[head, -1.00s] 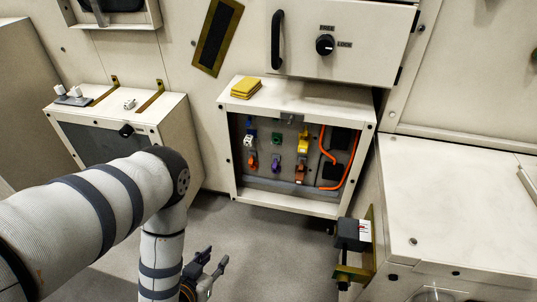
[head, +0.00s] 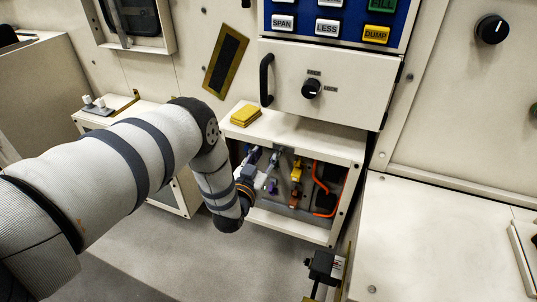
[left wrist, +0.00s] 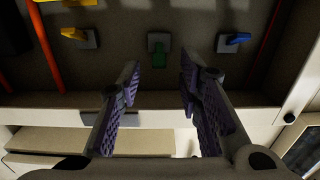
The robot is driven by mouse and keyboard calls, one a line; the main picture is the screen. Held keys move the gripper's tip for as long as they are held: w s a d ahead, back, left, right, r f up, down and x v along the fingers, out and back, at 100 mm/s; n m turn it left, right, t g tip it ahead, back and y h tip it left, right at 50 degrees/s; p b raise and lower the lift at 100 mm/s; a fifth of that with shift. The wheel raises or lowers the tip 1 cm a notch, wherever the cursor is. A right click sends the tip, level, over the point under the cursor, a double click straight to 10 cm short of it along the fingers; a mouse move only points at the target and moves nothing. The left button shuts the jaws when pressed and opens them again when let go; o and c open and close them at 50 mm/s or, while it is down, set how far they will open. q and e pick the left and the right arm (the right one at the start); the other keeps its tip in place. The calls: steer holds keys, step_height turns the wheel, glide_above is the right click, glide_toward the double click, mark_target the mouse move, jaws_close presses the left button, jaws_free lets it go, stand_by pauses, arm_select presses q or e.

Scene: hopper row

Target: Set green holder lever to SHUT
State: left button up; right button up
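The green holder lever (left wrist: 159,57) sits on a small grey plate in the left wrist view, ahead of my left gripper and between the lines of its two fingers. In the head view my gripper hides it. My left gripper (head: 265,157) reaches into the open front of the low cabinet. In the left wrist view the gripper (left wrist: 160,85) is open and empty, its purple-padded fingers spread apart. The fingertips look short of the lever; I see no contact. I cannot read any SHUT mark. My right gripper is not in view.
A yellow lever (left wrist: 75,34) and a blue lever (left wrist: 234,40) flank the green one. An orange cable (head: 318,185) hangs in the cabinet's right part. The cabinet top (head: 300,142) holds a yellow block (head: 246,115). A black box (head: 324,266) juts out at lower right.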

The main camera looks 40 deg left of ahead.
arm_select(q)
steer(key=shift+w+a, duration=0.15)
steer(key=shift+w, duration=0.5)
jaws_close()
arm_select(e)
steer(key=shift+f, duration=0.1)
